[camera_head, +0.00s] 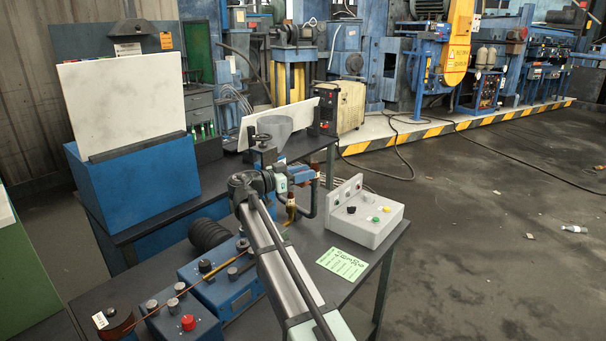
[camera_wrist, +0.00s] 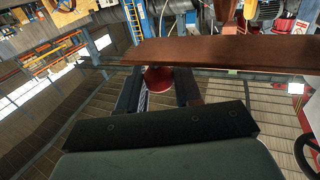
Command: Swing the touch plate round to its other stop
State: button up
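A flat copper-brown plate (camera_wrist: 225,52), likely the touch plate, crosses the upper part of the wrist view just beyond my fingertips. My gripper (camera_wrist: 159,82) has its two dark fingers apart. A round red thing (camera_wrist: 158,77) shows in the gap; I cannot tell whether it is between the fingers or farther back. In the head view my gripper (camera_head: 304,174) reaches over the dark bench near a blue and reddish-brown fixture. A copper-yellow piece (camera_head: 290,208) hangs just below it. Contact with the plate cannot be made out, and my arm hides part of the fixture.
A grey control box (camera_head: 366,216) with coloured buttons stands right of the gripper. A green label sheet (camera_head: 342,264) lies on the bench. Blue boxes with knobs (camera_head: 183,318) and a black coil (camera_head: 209,234) are to the left. A white panel (camera_head: 124,103) stands on a blue block behind.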

grip_shut()
jog(key=shift+r, duration=0.1)
jog(key=shift+s+a+m+g+h, duration=0.2)
jog(key=shift+a+m+g+h, duration=0.15)
jog(key=shift+a+g, duration=0.2)
jog(key=shift+s+a+m+g+h, duration=0.1)
jog(key=shift+s+a+m+g, duration=0.35)
jog(key=shift+g, duration=0.5)
jog(key=shift+s+a+m+g+h, duration=0.15)
jog(key=shift+s+a+m+g, duration=0.15)
jog(key=shift+a+m+g, duration=0.45)
jog(key=shift+s+a+m+g+h, duration=0.1)
jog(key=shift+s+a+m+g, duration=0.25)
jog(key=shift+m+g, duration=0.55)
jog(key=shift+n+g, duration=0.25)
jog(key=shift+o, duration=1.2)
grip_release()
jog(key=shift+r, duration=0.1)
jog(key=shift+o, duration=0.8)
